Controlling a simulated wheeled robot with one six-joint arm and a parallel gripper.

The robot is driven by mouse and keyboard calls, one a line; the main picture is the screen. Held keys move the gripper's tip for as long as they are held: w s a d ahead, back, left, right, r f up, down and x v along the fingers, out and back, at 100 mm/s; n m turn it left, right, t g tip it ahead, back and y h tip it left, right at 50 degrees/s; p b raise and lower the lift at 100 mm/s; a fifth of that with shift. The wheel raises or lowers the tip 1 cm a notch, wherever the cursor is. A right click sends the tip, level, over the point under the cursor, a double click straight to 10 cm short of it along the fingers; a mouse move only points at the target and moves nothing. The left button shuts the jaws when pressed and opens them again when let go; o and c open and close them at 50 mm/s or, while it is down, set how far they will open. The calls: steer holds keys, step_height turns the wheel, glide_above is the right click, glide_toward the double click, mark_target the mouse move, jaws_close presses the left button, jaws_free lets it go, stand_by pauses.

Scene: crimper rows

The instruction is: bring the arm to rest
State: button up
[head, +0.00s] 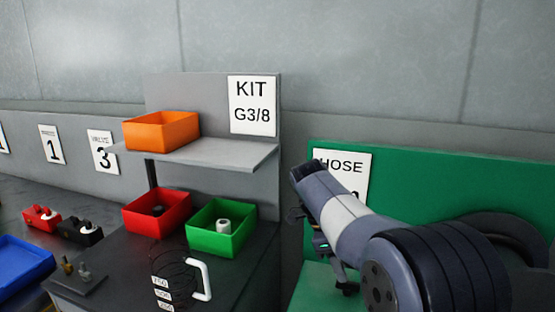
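My arm (345,212) reaches in from the lower right of the head view, in front of a green panel (430,173). Its grey and white links and a dark, thick joint fill the lower right. Dark parts show under the arm's forward link, but I cannot make out the gripper's fingertips. Whether the gripper holds anything does not show.
A dark bench carries a red bin (157,210), a green bin (222,229) and a white handle (203,279) with dark cable. A blue tray (22,266) lies left.

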mark_target(349, 282)
steer(key=x, duration=0.3)
steer(key=shift+s+d+f, duration=0.1)
steer(key=shift+d+f, duration=0.05)
steer(key=shift+f, duration=0.15)
steer(key=shift+f+n, duration=0.25)
steer(key=shift+n, duration=0.15)
steer(key=n+t+b, duration=0.1)
steer(key=n+t, duration=0.1)
steer(key=n, duration=0.2)
steer(key=shift+s+r, duration=0.1)
steer(key=shift+s, duration=0.05)
steer(key=shift+n+t, duration=0.6)
steer(key=shift+n, duration=1.2)
